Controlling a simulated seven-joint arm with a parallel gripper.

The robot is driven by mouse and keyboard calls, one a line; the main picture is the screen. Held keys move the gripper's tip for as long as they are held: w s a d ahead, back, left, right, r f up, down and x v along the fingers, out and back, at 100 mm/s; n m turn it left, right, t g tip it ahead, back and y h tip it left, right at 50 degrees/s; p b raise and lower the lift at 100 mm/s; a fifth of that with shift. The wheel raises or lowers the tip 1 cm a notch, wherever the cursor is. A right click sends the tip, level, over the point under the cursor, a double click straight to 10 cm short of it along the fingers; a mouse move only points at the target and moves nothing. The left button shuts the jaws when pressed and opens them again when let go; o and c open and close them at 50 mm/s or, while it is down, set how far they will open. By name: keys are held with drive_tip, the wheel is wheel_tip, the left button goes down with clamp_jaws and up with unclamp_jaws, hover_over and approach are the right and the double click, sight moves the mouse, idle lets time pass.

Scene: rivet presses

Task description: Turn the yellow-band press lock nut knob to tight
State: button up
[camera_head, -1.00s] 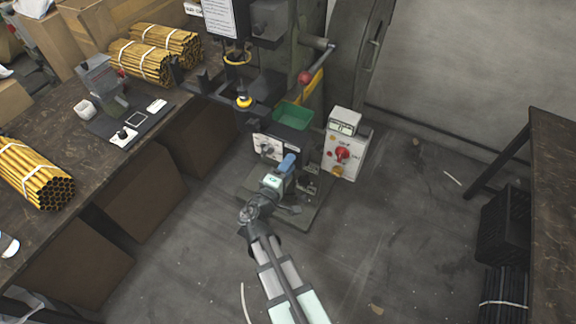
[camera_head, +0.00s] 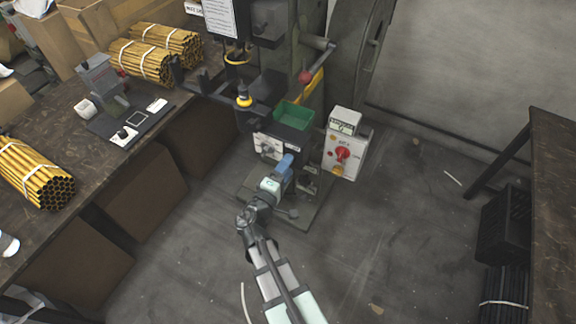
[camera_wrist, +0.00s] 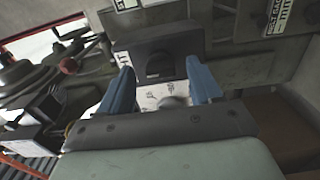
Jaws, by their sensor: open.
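The press (camera_head: 275,85) stands at the top centre of the head view, with a yellow stripe (camera_head: 313,87) on it. Low on its front is a white marked plate (camera_head: 266,147) with a small knob. My gripper (camera_head: 285,162) is open, just in front and to the right of this plate. In the wrist view my two blue fingers (camera_wrist: 162,85) stand apart. Between them show a white marked plate (camera_wrist: 149,94) and part of a grey round knob (camera_wrist: 172,102), mostly hidden by my gripper body. A dark half-round knob (camera_wrist: 160,66) sits on a black block beyond. The knob's setting is unreadable.
A green bin (camera_head: 294,115) sits above the plate. A white control box (camera_head: 344,150) with a red switch stands close right of my gripper. A workbench (camera_head: 75,215) with bundled tubes (camera_head: 36,177) is at left.

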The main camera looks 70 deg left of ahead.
drive_tip(key=v, duration=1.2)
drive_tip(key=shift+d, duration=0.15)
drive_tip(key=shift+s, duration=0.1)
